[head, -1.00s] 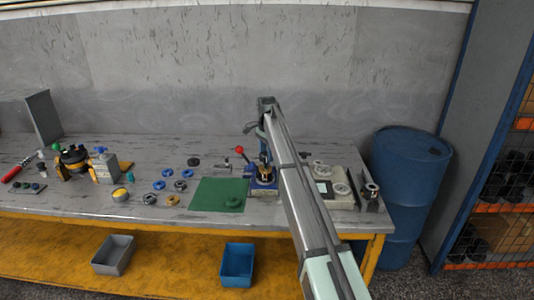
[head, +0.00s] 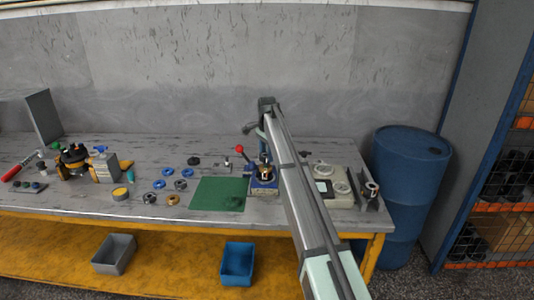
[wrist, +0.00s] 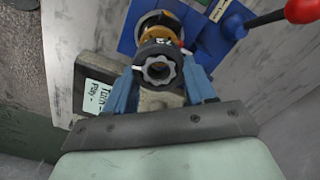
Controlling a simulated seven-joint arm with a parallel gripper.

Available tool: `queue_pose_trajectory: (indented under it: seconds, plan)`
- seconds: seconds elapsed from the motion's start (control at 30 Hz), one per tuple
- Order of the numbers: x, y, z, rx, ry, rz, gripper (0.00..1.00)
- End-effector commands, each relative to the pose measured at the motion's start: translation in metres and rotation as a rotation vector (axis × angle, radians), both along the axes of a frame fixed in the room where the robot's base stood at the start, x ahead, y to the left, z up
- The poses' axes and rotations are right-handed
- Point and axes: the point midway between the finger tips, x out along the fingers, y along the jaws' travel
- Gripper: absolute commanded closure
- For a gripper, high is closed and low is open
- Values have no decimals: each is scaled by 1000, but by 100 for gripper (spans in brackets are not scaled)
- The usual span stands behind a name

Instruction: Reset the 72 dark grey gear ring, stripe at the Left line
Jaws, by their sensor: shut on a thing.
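The dark grey gear ring (wrist: 158,68), marked 72, is between the blue fingers of my gripper (wrist: 160,86) in the wrist view. The gripper is shut on it. The ring's toothed bore faces the camera. A brass-yellow part (wrist: 160,30) shows just beyond the ring, over the blue fixture (wrist: 205,58). I cannot tell whether the ring touches that part. In the head view the blue fixture (head: 263,191) stands right of the green mat, and my arm partly hides the ring and fingers.
A red-knobbed lever (wrist: 302,10) rises beside the fixture. A device with a small text screen (wrist: 100,97) is close to my left finger.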

Motion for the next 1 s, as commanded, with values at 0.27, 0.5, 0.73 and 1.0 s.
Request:
queue_pose_trajectory:
  seconds: [0.27,0.5,0.73,1.0]
  plan:
    - [0,0,-2,0,0,0,89]
    - [0,0,-5,0,0,0,89]
    - [0,0,-7,0,0,0,89]
    - [0,0,-8,0,0,0,89]
